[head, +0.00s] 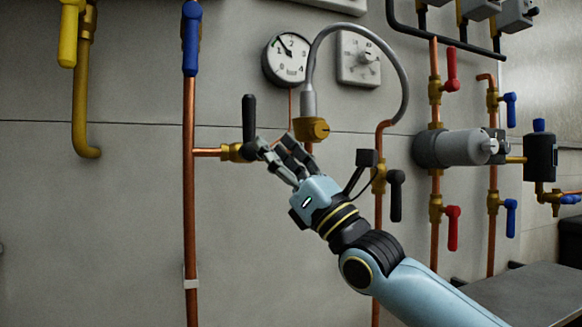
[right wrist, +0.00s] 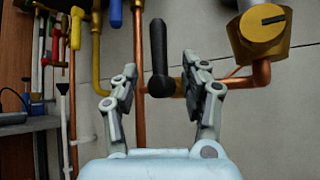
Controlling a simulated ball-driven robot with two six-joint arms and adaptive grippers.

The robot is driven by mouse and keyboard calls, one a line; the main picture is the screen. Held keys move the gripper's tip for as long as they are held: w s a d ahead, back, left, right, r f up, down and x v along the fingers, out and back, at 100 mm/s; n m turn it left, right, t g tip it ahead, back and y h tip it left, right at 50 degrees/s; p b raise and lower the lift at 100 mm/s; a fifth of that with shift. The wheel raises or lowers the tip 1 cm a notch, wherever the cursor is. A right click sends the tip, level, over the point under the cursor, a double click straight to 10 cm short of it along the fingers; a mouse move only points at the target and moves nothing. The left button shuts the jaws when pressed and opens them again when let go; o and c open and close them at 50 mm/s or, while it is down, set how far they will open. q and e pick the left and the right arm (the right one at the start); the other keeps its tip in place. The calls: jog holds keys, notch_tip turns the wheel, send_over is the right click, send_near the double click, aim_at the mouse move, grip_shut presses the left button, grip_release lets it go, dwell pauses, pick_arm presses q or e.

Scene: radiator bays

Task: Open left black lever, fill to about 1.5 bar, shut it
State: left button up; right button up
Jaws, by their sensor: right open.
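The left black lever (head: 249,118) points straight up from its brass valve (head: 236,152) on the short copper branch. In the right wrist view the lever (right wrist: 158,55) stands upright between the two fingers, with a gap on each side. My right gripper (head: 272,152) is open at the lever's lower end; I cannot tell whether it touches it. The round pressure gauge (head: 287,59) hangs above, its needle pointing up and left, near the 1. The right black lever (head: 396,194) hangs down beside its copper pipe. My left gripper is not in view.
A grey hose (head: 393,70) arches from a brass fitting (head: 311,130) to the right copper pipe. A white dial box (head: 358,60) is next to the gauge. A blue lever (head: 191,40) and a yellow lever (head: 69,35) are at upper left. A grey cylinder (head: 448,148) and red levers are at right.

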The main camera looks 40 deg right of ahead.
jog(key=shift+v, duration=1.8)
